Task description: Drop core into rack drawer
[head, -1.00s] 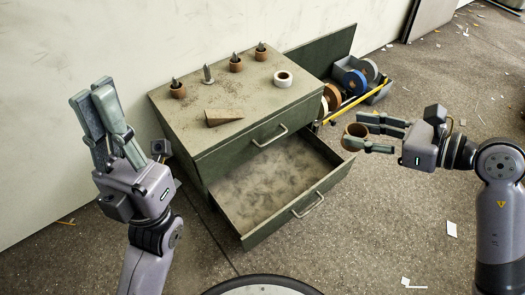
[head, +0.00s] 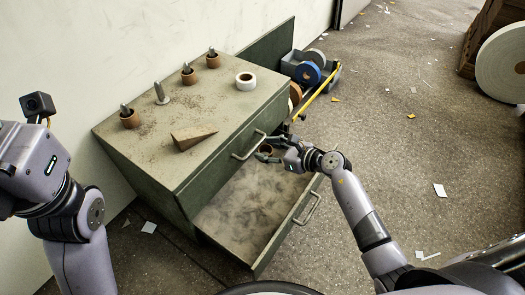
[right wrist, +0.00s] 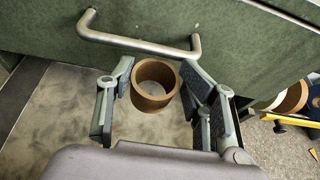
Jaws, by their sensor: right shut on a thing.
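The brown cardboard core (right wrist: 155,86) is a short open ring, held between the two fingers of my right gripper (right wrist: 157,80) in the right wrist view. In the head view this gripper (head: 268,153) is above the back right part of the open lower drawer (head: 240,212), just below the upper drawer's handle. The core is mostly hidden there; a bit of brown (head: 265,148) shows. The drawer's floor is dusty and bare. My left gripper's body (head: 32,165) is at the left edge of the head view; its fingers are out of frame.
The green cabinet's top (head: 215,120) bears pegs with brown cores, a white tape roll (head: 245,81) and a wooden wedge (head: 193,138). The upper drawer's metal handle (right wrist: 140,42) is close beyond my right fingers. Tape rolls (head: 308,73) stand behind.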

